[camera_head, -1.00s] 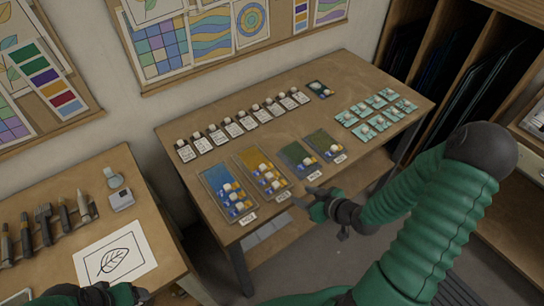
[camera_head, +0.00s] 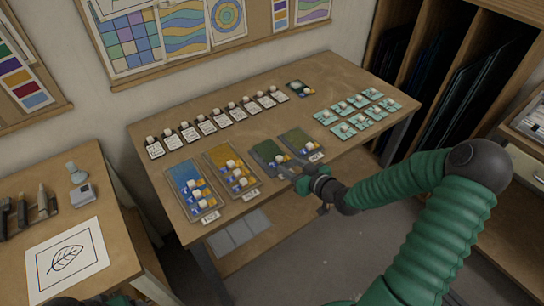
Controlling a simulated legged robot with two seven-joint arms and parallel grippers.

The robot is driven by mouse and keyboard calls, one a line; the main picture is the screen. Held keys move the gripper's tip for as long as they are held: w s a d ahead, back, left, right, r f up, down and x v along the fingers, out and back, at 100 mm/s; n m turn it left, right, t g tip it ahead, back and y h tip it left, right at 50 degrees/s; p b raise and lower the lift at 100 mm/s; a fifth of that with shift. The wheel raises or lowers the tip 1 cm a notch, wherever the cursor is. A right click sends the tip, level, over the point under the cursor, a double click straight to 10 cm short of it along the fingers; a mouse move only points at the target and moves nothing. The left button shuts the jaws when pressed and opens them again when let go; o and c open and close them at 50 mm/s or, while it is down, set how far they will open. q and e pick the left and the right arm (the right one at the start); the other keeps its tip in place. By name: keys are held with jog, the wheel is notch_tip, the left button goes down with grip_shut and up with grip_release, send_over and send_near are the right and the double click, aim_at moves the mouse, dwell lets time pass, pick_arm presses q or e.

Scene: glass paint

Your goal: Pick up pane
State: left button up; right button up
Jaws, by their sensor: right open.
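Four-sided coloured panes lie on the wooden worktable (camera_head: 240,130): a blue pane (camera_head: 180,172), an amber pane (camera_head: 218,155), a dark green pane (camera_head: 264,150) and an olive pane (camera_head: 296,136). Small white-topped pieces rest on them. Which one the task means cannot be told. My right gripper (camera_head: 286,172) is open and empty at the table's front edge, beside the near end of the green pane. It partly hides that end, and I cannot tell whether it touches. My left gripper (camera_head: 105,301) shows only as a dark part at the bottom edge; its jaws are hidden.
Several small teal tiles (camera_head: 343,130) lie at the table's right, and a row of white cards (camera_head: 206,124) along the back. Pale panels (camera_head: 240,232) lie on the lower shelf. A leaf drawing (camera_head: 66,260) lies on the left table. Racks with dark sheets (camera_head: 440,60) stand at right.

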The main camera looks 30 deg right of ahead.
aim_at(283, 159)
jog(key=w, duration=0.1)
jog(key=w+f, duration=0.1)
jog(key=w, duration=0.1)
jog(key=w+d+f, duration=0.1)
jog(key=shift+w, duration=0.2)
jog(key=shift+w+a+r, duration=0.15)
jog(key=shift+a, duration=0.4)
jog(key=shift+w+a+r, duration=0.15)
jog(key=shift+a, duration=0.4)
jog(key=shift+a+r, duration=0.1)
jog(key=shift+c, duration=1)
jog(key=shift+s+d, duration=0.1)
jog(key=shift+d, duration=0.4)
jog(key=c, duration=0.5)
jog(key=shift+d+f, duration=0.4)
jog(key=shift+d, duration=0.15)
grip_shut()
jog(key=shift+a+r, duration=0.15)
jog(key=shift+a, duration=0.3)
jog(key=shift+a+r, duration=0.1)
jog(key=shift+a, duration=0.15)
jog(key=shift+d, duration=0.55)
jog(key=shift+a, duration=0.4)
jog(key=shift+c, duration=0.9)
grip_release()
jog(key=o, duration=0.9)
jog(key=shift+d, duration=0.25)
pick_arm(q)
jog(key=shift+d+r, duration=0.1)
jog(key=shift+d, duration=0.1)
